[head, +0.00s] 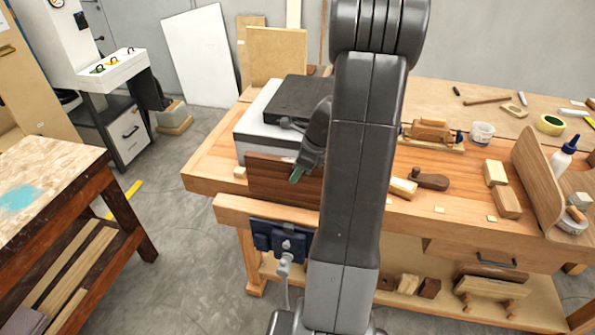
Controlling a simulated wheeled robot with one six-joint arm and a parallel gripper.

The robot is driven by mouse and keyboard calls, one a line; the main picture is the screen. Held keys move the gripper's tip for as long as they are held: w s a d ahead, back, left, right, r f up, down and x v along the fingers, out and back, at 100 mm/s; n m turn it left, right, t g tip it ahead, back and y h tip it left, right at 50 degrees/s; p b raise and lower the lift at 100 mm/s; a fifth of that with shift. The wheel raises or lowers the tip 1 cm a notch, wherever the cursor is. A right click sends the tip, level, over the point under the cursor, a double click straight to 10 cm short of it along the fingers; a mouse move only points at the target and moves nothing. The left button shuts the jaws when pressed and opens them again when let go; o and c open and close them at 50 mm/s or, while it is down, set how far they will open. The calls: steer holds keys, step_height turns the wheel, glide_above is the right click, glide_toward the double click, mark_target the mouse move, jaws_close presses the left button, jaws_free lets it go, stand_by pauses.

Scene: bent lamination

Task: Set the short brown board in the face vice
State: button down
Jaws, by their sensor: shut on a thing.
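The short dark brown board (265,180) stands on its long edge at the front left of the bench, just behind the wooden jaw of the face vice (235,208). Its lower edge is hidden behind the jaw, so I cannot tell how deep it sits in the gap. Blue metal vice parts (272,238) with a grey handle hang below the jaw. My gripper (297,174) is at the board's upper right part and shut on it; a green fingertip shows against the board's face. My arm hides the board's right end and the right part of the vice.
A dark flat case on a light box (255,125) stands close behind the board. A wooden plane (430,132), wood blocks (495,173), a tape roll (549,124) and a curved lamination (535,180) occupy the bench's right. Another table (75,165) stands left, with open floor between.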

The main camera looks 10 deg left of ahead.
mark_target(298, 192)
steer(key=shift+f+b, duration=2)
steer(key=shift+f, duration=2.15)
stand_by(3.3)
steer(key=c, duration=1.2)
jaws_free()
